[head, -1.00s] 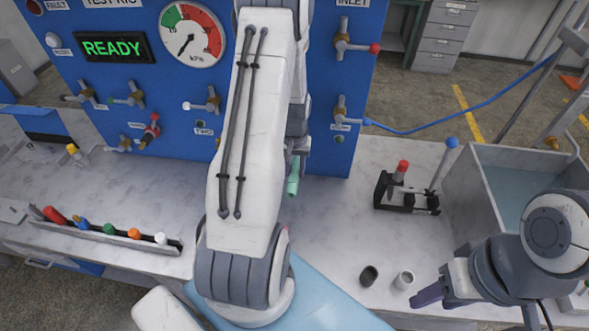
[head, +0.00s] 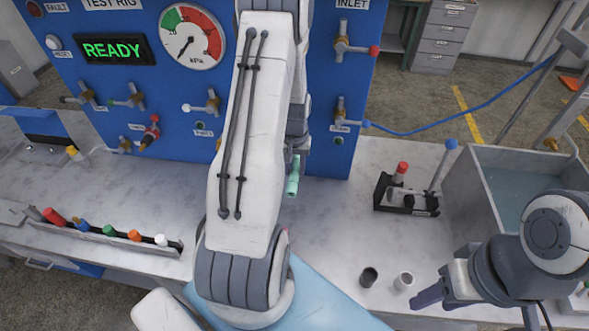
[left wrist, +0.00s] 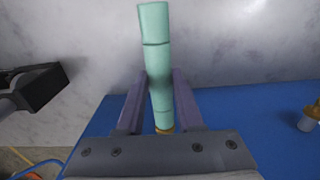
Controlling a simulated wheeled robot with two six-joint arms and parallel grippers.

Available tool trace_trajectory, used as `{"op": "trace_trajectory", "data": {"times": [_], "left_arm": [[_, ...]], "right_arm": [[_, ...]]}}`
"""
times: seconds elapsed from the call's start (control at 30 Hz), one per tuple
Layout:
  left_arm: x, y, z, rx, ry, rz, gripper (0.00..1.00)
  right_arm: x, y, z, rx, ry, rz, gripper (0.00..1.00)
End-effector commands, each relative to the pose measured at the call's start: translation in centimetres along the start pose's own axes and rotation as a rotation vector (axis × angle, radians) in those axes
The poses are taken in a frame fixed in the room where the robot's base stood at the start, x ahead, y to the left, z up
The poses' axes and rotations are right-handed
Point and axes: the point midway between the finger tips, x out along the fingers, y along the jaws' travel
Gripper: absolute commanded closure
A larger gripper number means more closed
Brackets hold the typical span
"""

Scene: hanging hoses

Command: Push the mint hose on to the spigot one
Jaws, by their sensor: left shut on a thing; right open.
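The mint hose (left wrist: 157,60) runs between the two purple fingers of my left gripper (left wrist: 160,78), which is shut on it. A short mint piece also shows below my left arm in the head view (head: 293,178). A brass-coloured ring (left wrist: 165,130) shows at the hose's near end in the left wrist view; I cannot tell whether it belongs to the hose or a spigot. My left arm hides the left gripper's fingers in the head view. I cannot pick out spigot one. My right gripper (head: 428,297) is open and empty at the bench's front right.
The blue test panel (head: 185,75) carries several valves and a READY display. A rack of coloured caps (head: 110,236) lies left. A black stand (head: 408,196), two small cups (head: 369,277) and a grey sink (head: 465,195) are right.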

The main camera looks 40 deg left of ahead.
Motion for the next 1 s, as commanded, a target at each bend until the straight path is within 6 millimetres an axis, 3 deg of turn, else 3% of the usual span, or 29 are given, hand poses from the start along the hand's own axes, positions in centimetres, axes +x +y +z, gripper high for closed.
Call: {"op": "trace_trajectory", "data": {"times": [0.9,0.93,1.0], "left_arm": [[-0.05,-0.01,-0.82,0.000,0.007,0.000,1.00],[-0.05,-0.01,-0.85,0.000,0.008,0.000,0.53],[-0.05,-0.01,-0.84,0.000,0.007,0.000,0.29]], "right_arm": [[-0.08,-0.01,0.00,0.000,0.000,0.000,0.50],[-0.08,-0.01,0.00,0.000,0.000,0.000,0.50],[-0.08,-0.01,0.00,0.000,0.000,0.000,0.50]]}}
